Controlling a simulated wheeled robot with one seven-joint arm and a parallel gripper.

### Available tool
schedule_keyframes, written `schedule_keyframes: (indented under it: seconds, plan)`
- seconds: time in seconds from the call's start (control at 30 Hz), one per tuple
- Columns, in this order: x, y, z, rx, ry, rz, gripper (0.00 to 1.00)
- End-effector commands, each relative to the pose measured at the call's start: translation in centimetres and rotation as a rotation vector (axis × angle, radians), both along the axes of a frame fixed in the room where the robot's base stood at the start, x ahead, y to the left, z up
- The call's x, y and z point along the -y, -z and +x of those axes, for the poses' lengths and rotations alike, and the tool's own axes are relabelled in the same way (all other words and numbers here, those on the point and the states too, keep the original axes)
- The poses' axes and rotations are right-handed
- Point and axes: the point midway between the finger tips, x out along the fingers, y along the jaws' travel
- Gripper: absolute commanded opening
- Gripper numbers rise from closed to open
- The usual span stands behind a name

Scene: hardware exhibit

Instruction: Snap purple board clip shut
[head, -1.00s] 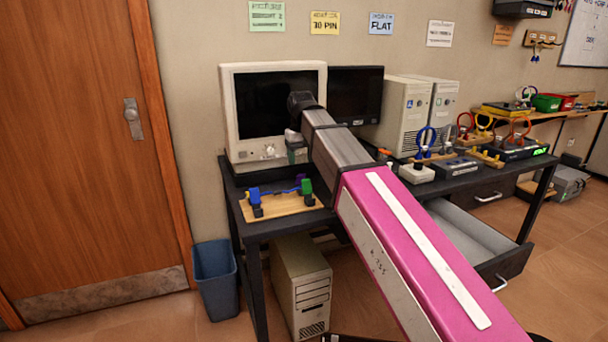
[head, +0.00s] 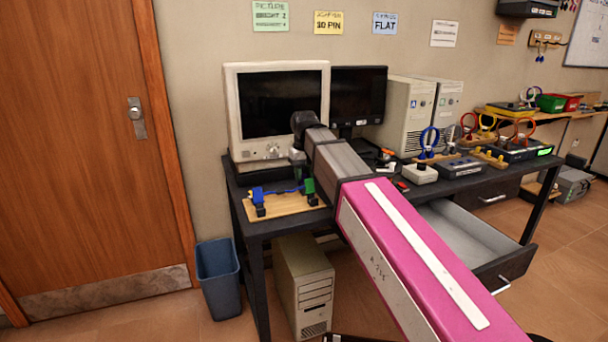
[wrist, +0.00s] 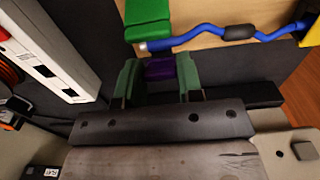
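The wooden board (head: 290,205) lies at the left front of the dark table. It carries a blue clip (head: 257,196), a green clip (head: 309,187) and a blue cable (head: 284,191) between them. The purple board clip (wrist: 160,68) shows as a small purple piece in the wrist view, just below the bright green clip (wrist: 150,20). My gripper (wrist: 160,78) has its two dull green fingers on either side of the purple piece. Whether they press on it cannot be told.
A white monitor (head: 276,110) stands behind the board, with a black screen (head: 358,98) beside it. Beige computer cases (head: 405,115) stand at the back. Ring stands (head: 429,145) and small boxes fill the right of the table. A drawer (head: 465,240) is pulled open below.

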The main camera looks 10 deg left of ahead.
Motion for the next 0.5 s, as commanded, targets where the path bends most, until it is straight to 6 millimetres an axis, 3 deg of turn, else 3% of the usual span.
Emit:
schedule_keyframes:
  seconds: [0.2,0.5]
  plan:
    - [0.2,0.1,-0.3,0.021,0.0,0.014,0.1]
    - [0.7,0.6,-1.1,0.189,0.0,0.118,0.1]
